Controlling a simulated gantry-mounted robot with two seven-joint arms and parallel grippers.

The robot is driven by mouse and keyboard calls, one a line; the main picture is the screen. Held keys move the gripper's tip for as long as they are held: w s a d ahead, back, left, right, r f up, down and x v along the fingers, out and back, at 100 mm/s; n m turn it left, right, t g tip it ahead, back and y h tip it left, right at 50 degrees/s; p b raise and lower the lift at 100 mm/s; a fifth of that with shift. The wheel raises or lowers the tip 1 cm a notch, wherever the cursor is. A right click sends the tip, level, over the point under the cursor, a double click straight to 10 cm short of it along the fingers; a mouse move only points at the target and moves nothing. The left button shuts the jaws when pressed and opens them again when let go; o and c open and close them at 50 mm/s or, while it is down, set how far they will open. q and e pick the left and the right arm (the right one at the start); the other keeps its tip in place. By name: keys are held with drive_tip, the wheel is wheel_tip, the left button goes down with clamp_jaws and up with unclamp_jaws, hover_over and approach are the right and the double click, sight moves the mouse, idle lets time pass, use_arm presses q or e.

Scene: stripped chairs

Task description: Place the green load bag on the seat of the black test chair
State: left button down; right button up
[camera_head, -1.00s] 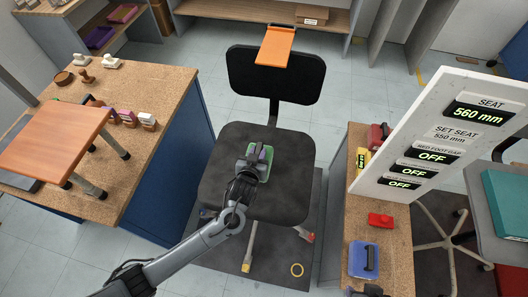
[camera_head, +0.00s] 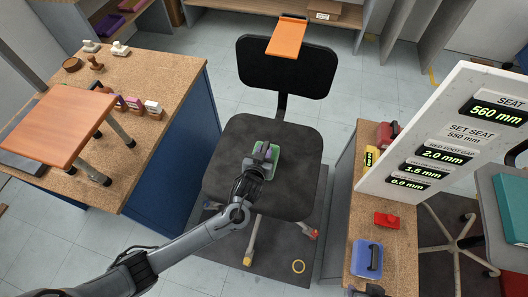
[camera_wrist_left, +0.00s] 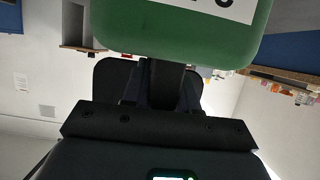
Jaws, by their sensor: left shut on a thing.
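The black test chair (camera_head: 225,172) stands in the middle of the head view, its backrest (camera_head: 287,65) facing me. The green load bag (camera_head: 271,171) is at the middle of the seat and appears to rest on it. My left gripper (camera_head: 265,154) is shut on the bag's top, which its fingers partly hide. My right gripper is not in view.
An orange clipboard-like panel (camera_head: 287,38) is at the backrest's top. A wooden bench (camera_head: 165,75) with stamps and a small orange-topped table (camera_head: 60,125) stands left. A bench (camera_head: 385,190) with red and blue items and a readout board (camera_head: 440,120) stand right. The board reads seat 560 mm.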

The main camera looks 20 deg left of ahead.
use_arm(q)
drive_tip(key=c, duration=1.3)
unclamp_jaws()
drive_tip(key=shift+f, duration=0.1)
drive_tip(key=o, duration=0.4)
drive_tip(key=shift+w, duration=0.1)
drive_tip(key=shift+o, duration=0.2)
drive_tip(key=shift+s+r, duration=0.25)
drive_tip(key=shift+r, duration=0.05)
drive_tip(key=s+a+r+m+g+p, duration=0.1)
drive_tip(key=s+r+g, duration=0.1)
drive_tip(key=s, duration=0.8)
drive_tip(key=s+a+r+m+g+h+p, duration=0.1)
drive_tip(key=s+g, duration=0.3)
drive_tip(key=s, duration=0.6)
drive_tip(key=s+a+r+m+g+p, duration=0.1)
drive_tip(key=s+a+r+g+p, duration=0.1)
drive_tip(key=s, duration=0.9)
wheel_tip(320, 180, up, 2)
drive_tip(key=shift+a+g+h, duration=0.25)
drive_tip(key=shift+g+h, duration=0.05)
drive_tip(key=shift+g, duration=0.6)
drive_tip(key=shift+s, duration=0.1)
